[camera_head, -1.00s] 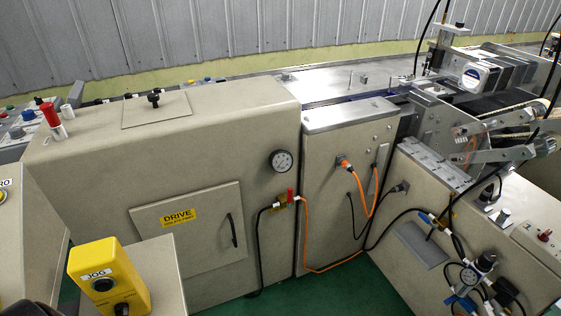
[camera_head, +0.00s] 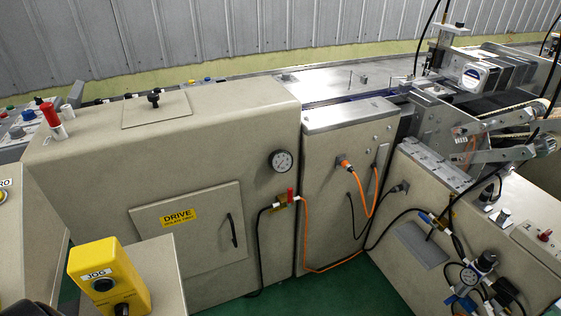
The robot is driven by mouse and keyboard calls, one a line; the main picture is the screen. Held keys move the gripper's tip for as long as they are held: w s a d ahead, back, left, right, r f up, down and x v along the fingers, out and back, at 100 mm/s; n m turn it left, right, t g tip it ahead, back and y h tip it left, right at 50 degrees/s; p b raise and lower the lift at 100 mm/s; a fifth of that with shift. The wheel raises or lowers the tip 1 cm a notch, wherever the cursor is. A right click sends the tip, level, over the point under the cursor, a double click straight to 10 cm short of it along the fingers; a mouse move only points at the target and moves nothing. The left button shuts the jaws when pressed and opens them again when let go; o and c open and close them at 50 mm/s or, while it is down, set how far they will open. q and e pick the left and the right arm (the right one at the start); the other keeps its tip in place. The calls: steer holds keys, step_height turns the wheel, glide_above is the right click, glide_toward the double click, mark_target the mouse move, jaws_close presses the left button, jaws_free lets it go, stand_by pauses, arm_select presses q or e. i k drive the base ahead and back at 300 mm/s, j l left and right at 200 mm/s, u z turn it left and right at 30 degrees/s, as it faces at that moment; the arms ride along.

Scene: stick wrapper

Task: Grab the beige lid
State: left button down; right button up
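The beige lid (camera_head: 172,114) is a flat, nearly square panel lying on top of the large beige machine cabinet (camera_head: 100,190), at the upper left. A black knob (camera_head: 154,99) stands on it a little behind its middle. The lid looks closed and flush with the cabinet top. Neither of my grippers can be made out in the head view, and nothing is touching the lid.
A red-topped post (camera_head: 50,115) stands left of the lid. A yellow JOG box (camera_head: 108,277) is at the front left. Rollers and arms crowd the right.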

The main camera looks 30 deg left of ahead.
mark_target(155, 108)
steer(key=u, duration=1.6)
